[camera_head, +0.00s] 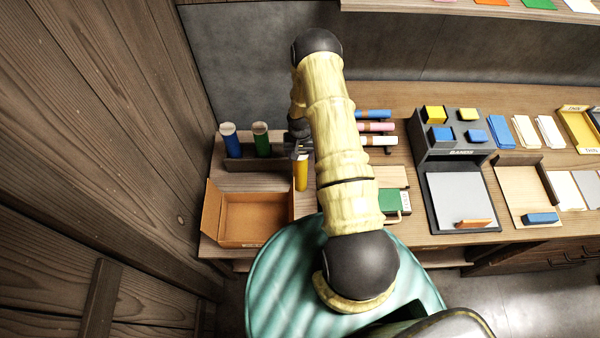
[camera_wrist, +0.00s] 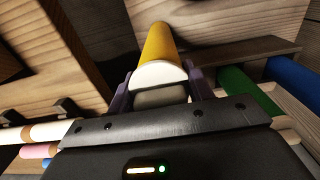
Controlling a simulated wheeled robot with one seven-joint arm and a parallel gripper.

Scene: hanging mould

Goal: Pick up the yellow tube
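The yellow tube (camera_head: 301,174) hangs about upright under my gripper (camera_head: 300,152), white end up, in the head view. It appears clear of the dark tube rack, in front of its right end. In the wrist view the yellow tube (camera_wrist: 157,48) points away from my gripper (camera_wrist: 160,88), its white end between the two purple fingers. The fingers look closed on it near that end. My arm hides part of the bench behind the gripper.
The rack (camera_head: 250,164) holds a blue tube (camera_head: 231,141) and a green tube (camera_head: 261,139). An open cardboard box (camera_head: 247,242) stands in front of it. Blue, pink and white tubes (camera_head: 377,127) lie to the right of my arm. A wooden wall (camera_head: 110,120) bounds the left.

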